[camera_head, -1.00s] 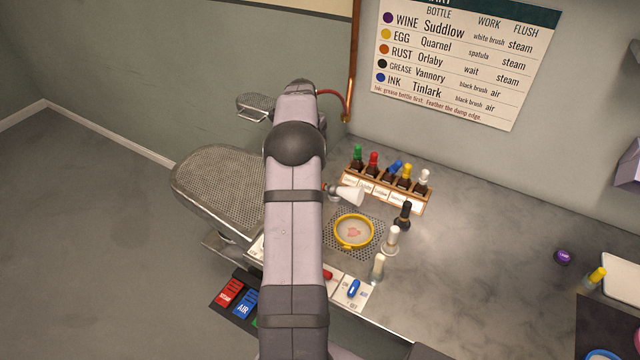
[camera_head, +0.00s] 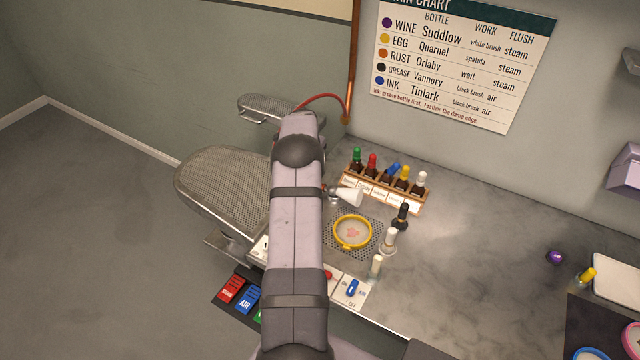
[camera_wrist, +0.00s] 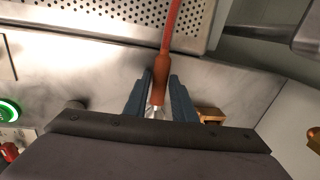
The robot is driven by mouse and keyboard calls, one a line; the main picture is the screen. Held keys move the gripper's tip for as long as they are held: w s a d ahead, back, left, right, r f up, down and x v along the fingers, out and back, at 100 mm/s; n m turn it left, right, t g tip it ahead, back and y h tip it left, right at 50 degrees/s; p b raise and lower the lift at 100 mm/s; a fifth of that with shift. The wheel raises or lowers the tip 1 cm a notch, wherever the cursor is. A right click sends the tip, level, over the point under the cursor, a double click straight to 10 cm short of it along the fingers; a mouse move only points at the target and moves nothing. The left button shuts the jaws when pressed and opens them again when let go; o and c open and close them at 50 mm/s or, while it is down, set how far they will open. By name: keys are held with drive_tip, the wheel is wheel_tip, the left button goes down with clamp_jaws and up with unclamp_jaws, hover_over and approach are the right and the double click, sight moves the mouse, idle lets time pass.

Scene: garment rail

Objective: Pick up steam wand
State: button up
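The steam wand (camera_wrist: 160,86) has an orange-brown grip, a red hose running from its far end and a bright metal part near my palm. In the wrist view, my gripper (camera_wrist: 160,78) has its two blue fingers on either side of this grip. The gaps are very narrow, and I cannot tell whether the fingers press on it. In the head view, my arm hides the gripper and the wand; only the red hose (camera_head: 322,96) shows, arching from the copper pipe to behind my arm.
A perforated pressing board (camera_head: 222,185) lies left of my arm, with a smaller one (camera_head: 262,108) behind. On the bench right of my arm are a bottle rack (camera_head: 385,187), a white cone (camera_head: 349,196), a yellow ring (camera_head: 353,232) and upright bottles. The bench's right middle is mostly clear.

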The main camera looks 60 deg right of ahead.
drive_tip(key=shift+f, duration=0.15)
clamp_jaws()
drive_tip(key=shift+d, duration=0.1)
wheel_tip(320, 180, up, 10)
drive_tip(key=b, duration=0.3)
idle(0.3)
